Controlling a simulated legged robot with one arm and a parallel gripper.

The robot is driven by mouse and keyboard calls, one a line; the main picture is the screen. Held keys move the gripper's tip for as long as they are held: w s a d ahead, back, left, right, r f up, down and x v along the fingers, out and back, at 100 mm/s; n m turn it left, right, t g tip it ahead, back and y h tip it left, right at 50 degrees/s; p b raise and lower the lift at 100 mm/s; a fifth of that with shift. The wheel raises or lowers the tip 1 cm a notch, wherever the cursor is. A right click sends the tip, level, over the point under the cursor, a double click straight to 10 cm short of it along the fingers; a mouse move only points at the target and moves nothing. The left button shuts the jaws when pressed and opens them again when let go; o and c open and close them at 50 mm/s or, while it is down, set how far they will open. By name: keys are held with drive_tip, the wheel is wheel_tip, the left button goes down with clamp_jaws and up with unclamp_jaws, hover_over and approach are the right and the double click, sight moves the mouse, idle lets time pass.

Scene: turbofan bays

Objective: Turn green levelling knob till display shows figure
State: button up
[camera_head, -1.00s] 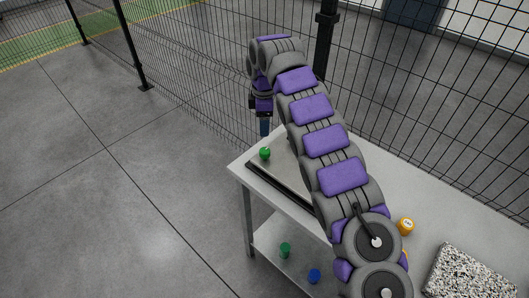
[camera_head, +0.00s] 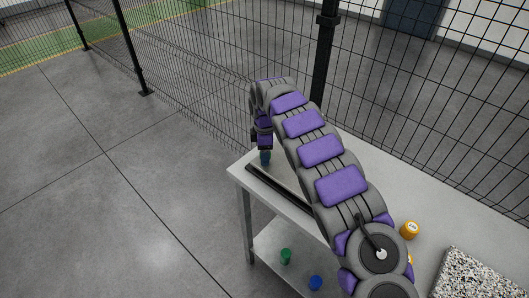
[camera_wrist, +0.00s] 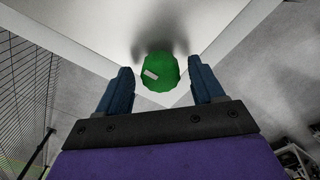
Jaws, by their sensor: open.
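The green knob (camera_wrist: 159,71) shows in the wrist view, with a small pale mark on its top. It sits between and just beyond the two blue fingertips of my gripper (camera_wrist: 161,88), with a gap on each side. My gripper is open and empty. In the head view my gripper (camera_head: 265,157) points down over the left end of the table, and its fingers hide the knob there. A dark-edged flat plate (camera_head: 282,191) lies on the table, partly behind my arm. No display shows in either view.
The grey table (camera_head: 238,168) stands beside a black mesh fence (camera_head: 210,90). An orange round object (camera_head: 410,229) and a speckled slab (camera_head: 478,277) lie on its right part. A green piece (camera_head: 286,256) and a blue piece (camera_head: 316,283) are on the lower shelf. The floor at left is clear.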

drive_tip(key=shift+d, duration=0.1)
drive_tip(key=c, duration=1.1)
drive_tip(key=shift+o, duration=0.2)
drive_tip(key=shift+r, duration=0.1)
drive_tip(key=shift+p, duration=0.3)
drive_tip(key=m+p, duration=0.3)
drive_tip(key=m, duration=0.1)
drive_tip(key=shift+r, duration=0.2)
drive_tip(key=m+p, duration=0.3)
drive_tip(key=m, duration=0.1)
drive_tip(key=m+p, duration=0.1)
drive_tip(key=m, duration=0.4)
drive_tip(key=shift+p, duration=0.4)
drive_tip(key=m+p, duration=0.1)
drive_tip(key=m, duration=0.3)
drive_tip(key=shift+f+m, duration=0.15)
drive_tip(key=shift+m, duration=0.15)
